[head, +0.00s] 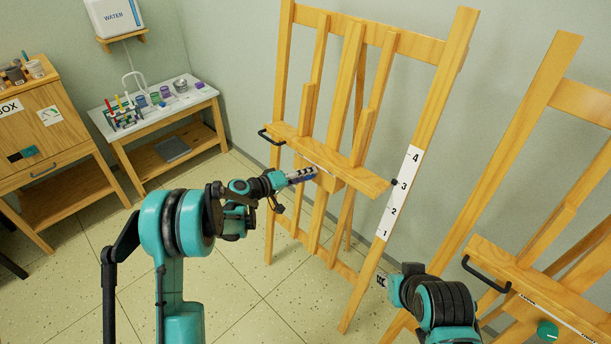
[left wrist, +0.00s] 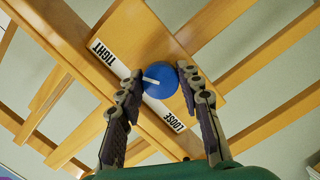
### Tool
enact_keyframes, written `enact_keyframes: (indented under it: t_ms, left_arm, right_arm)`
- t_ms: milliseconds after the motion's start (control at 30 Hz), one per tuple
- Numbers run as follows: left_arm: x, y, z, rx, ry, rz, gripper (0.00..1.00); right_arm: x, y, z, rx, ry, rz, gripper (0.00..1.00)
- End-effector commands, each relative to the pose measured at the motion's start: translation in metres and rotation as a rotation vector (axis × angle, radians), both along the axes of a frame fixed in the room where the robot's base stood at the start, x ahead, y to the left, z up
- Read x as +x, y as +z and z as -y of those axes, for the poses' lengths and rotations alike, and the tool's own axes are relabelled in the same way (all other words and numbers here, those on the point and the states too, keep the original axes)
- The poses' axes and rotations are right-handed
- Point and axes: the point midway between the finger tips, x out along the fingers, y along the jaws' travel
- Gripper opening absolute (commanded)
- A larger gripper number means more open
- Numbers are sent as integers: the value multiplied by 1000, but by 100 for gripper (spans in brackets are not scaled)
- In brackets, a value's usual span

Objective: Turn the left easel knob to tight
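The left easel (head: 295,135) is light wood with a ledge across its front. In the left wrist view, a round blue knob (left wrist: 160,83) with a white pointer sits on its front. A white label strip (left wrist: 132,79) behind it reads TIGHT at upper left and LOOSE at lower right. The pointer faces left and slightly up, more towards TIGHT than LOOSE. My right gripper (head: 382,281) is small and partly hidden at lower right.
A second easel (head: 540,85) with a green knob (head: 547,330) stands at the right. A black handle (head: 271,138) sticks out from the left easel's ledge. A white-topped table (head: 150,112) with art supplies and a wooden cabinet (head: 60,130) stand at the left. Tiled floor lies between.

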Motion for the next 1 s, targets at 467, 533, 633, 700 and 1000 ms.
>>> enact_keyframes:
  t_ms: [467, 533, 633, 700, 1000]
  left_arm:
    - [-3, 2, -5, -1, 1, 0, 56]
    - [-8, 4, -11, 0, 2, -1, 56]
    - [-20, 9, -26, -1, 4, -1, 56]
    - [-29, 13, -38, -2, 5, -1, 56]
    - [-64, 27, -81, -1, 3, -1, 56]
  right_arm:
    - [0, 0, 0, 0, 0, 0, 31]
    - [0, 0, 0, 0, 0, 0, 31]
    - [0, 0, 0, 0, 0, 0, 31]
    - [0, 0, 0, 0, 0, 0, 31]
    - [0, 0, 0, 0, 0, 0, 31]
